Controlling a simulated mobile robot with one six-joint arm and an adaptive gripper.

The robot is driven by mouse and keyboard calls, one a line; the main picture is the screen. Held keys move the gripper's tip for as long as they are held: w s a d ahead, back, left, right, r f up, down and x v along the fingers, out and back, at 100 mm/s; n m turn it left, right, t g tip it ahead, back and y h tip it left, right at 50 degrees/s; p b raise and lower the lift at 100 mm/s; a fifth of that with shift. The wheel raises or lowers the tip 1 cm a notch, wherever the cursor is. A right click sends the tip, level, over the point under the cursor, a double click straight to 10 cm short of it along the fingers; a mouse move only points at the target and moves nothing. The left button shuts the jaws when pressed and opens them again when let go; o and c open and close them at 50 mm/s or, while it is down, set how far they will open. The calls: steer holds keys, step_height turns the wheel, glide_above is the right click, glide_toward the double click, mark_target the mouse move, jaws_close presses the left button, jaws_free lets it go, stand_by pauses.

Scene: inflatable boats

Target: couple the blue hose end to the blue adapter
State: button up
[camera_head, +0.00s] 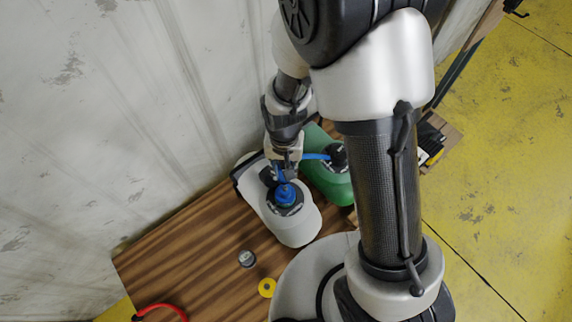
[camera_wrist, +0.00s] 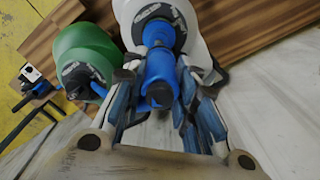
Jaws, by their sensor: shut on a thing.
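The white canister (camera_head: 293,229) stands on the wooden table, with the blue adapter (camera_head: 286,195) upright on its dark cap. The adapter also shows in the wrist view (camera_wrist: 157,32). My gripper (camera_wrist: 158,72) is shut on the blue hose end (camera_wrist: 160,70), which is between its fingers close to the adapter. The hose end and adapter look nearly in line in the wrist view; I cannot tell whether they touch. In the head view the blue hose (camera_head: 316,157) runs from my gripper toward the green canister's cap, and my fingers partly hide the hose end.
The green canister (camera_head: 328,181) stands right beside the white one. A grey cap (camera_head: 247,259), a yellow ring (camera_head: 267,288) and a red hose (camera_head: 163,306) lie on the table (camera_head: 200,265). A pale wall (camera_head: 100,120) rises close behind. Small items sit at the right.

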steer(key=shift+d+f+b, duration=0.15)
steer(key=shift+f+b, duration=0.25)
steer(key=shift+f, duration=0.25)
steer(key=b, duration=0.4)
glide_above(285, 187)
steer(key=shift+f, duration=2.3)
steer(key=shift+f+b, duration=0.65)
steer(key=shift+f, duration=0.3)
steer(key=o, duration=1.2)
steer(key=shift+c, duration=0.2)
step_height(285, 187, up, 12)
steer(key=shift+r, duration=0.1)
